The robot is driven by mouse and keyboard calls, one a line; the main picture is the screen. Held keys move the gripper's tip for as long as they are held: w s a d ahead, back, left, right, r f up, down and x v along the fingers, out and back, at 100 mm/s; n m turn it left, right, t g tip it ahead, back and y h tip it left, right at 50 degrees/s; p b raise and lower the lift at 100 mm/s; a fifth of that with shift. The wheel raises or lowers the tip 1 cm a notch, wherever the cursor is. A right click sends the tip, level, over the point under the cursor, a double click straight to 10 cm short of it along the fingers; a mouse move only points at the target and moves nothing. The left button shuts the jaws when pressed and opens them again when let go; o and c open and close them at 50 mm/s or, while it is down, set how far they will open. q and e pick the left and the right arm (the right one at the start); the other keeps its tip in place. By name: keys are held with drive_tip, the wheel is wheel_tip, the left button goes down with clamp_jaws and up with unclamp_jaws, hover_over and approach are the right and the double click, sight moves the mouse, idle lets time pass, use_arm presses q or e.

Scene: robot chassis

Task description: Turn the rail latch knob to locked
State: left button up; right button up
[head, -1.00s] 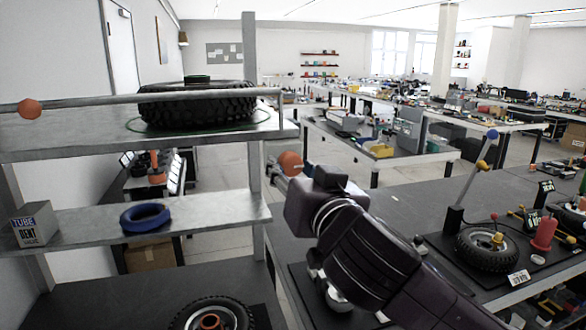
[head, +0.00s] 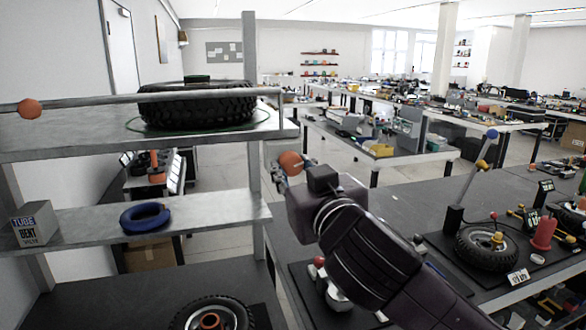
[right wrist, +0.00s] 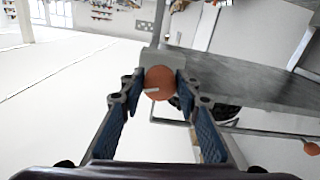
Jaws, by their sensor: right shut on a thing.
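The round orange latch knob (head: 291,163) is at the right end of the shelf rack, below the rail (head: 80,102). My right gripper (head: 285,166) is at it. In the right wrist view the knob (right wrist: 160,83) sits between the two blue-padded fingertips of my right gripper (right wrist: 157,88), which are shut on its sides. A short white mark on the knob points to the left there. Any lock marking is too small to tell. A second orange knob (head: 29,109) is at the rail's left end. My left gripper is not in view.
A black tire (head: 195,104) lies on the upper shelf behind the rail. A blue ring (head: 146,217) and a grey box (head: 36,224) are on the lower shelf. A dark workbench (head: 410,215) with a wheel and tools stands to the right.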

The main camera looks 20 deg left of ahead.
drive_tip(key=n, duration=0.3)
drive_tip(key=shift+n, duration=0.4)
drive_tip(key=n+p, duration=0.1)
drive_tip(key=n, duration=0.2)
drive_tip(key=shift+w+d+r+n, duration=0.1)
drive_tip(key=shift+n, duration=0.2)
drive_tip(key=n+p, duration=0.1)
drive_tip(key=n, duration=0.3)
drive_tip(key=shift+n+p, duration=0.35)
drive_tip(key=shift+n, duration=1.05)
drive_tip(key=o, duration=1.1)
drive_tip(key=shift+o, duration=0.2)
drive_tip(key=v, duration=1.2)
